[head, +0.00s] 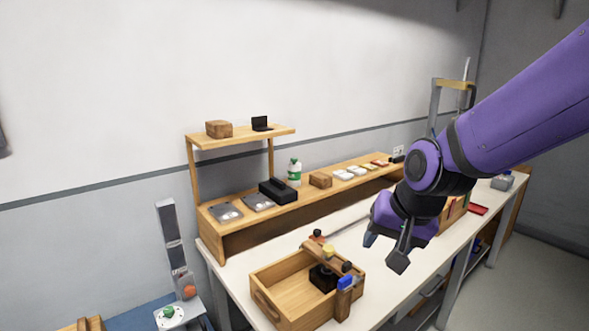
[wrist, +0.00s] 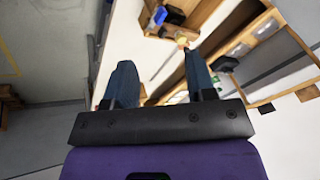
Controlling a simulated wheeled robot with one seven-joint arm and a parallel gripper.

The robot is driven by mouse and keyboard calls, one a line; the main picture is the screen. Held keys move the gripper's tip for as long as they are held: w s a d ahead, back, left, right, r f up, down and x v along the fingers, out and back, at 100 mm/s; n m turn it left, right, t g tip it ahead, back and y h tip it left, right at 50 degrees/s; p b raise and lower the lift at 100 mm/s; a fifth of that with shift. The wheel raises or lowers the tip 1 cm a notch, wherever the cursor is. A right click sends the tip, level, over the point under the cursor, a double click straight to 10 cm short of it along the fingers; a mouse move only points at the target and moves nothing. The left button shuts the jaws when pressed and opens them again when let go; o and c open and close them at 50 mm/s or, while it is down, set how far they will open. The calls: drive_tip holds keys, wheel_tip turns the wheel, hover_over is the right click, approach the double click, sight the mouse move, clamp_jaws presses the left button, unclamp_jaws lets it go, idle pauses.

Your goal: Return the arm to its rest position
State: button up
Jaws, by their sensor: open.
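My purple arm reaches in from the right in the head view. My gripper (head: 384,252) hangs over the white workbench (head: 240,268), to the right of the wooden crate. Its jaws are apart and nothing shows between them. In the wrist view my gripper (wrist: 160,85) shows two blue-grey fingers spread apart, with the bench and floor beyond. The gripper appears above the bench surface and not touching anything.
A wooden crate (head: 263,299) with tools stands on the bench, left of my gripper. A wooden shelf (head: 240,139) with a green-labelled bottle (head: 294,173) below it stands along the wall. A grey stand (head: 173,243) is at left. Open floor lies at right.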

drive_tip(key=s+d+r+n+h, duration=0.1)
drive_tip(key=s+d+r, duration=0.4)
drive_tip(key=s+d, duration=0.2)
drive_tip(key=s+d+r+n+t+h, duration=0.1)
drive_tip(key=s+d+r, duration=0.5)
drive_tip(key=s+d, duration=0.1)
drive_tip(key=shift+s+d+n, duration=0.15)
drive_tip(key=shift+s+n, duration=0.25)
drive_tip(key=shift+s, duration=0.35)
drive_tip(key=shift+w, duration=0.1)
idle(1.3)
